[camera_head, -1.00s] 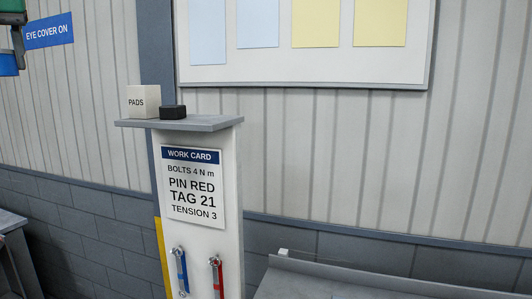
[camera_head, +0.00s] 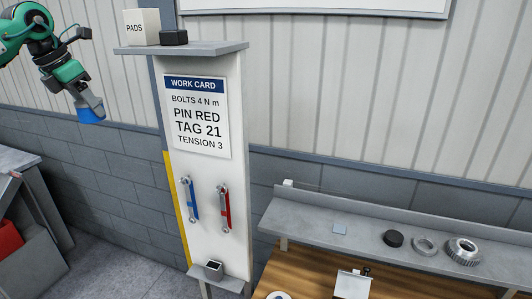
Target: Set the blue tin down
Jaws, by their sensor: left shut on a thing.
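My left gripper (camera_head: 88,100) is at the upper left, pointing down, at the end of the green and dark arm. It is shut on the blue tin (camera_head: 91,115), which hangs in the air below the fingers, slightly tilted. The tin is well above the floor and touches no surface that I can see. My right gripper is out of view.
A white post with a work card (camera_head: 198,115) stands right of the tin. Two wrenches, blue (camera_head: 189,198) and red (camera_head: 223,206), hang on it. A grey bench (camera_head: 30,205) is at the left. A wooden bench (camera_head: 315,275) with a parts shelf (camera_head: 350,212) is at the right.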

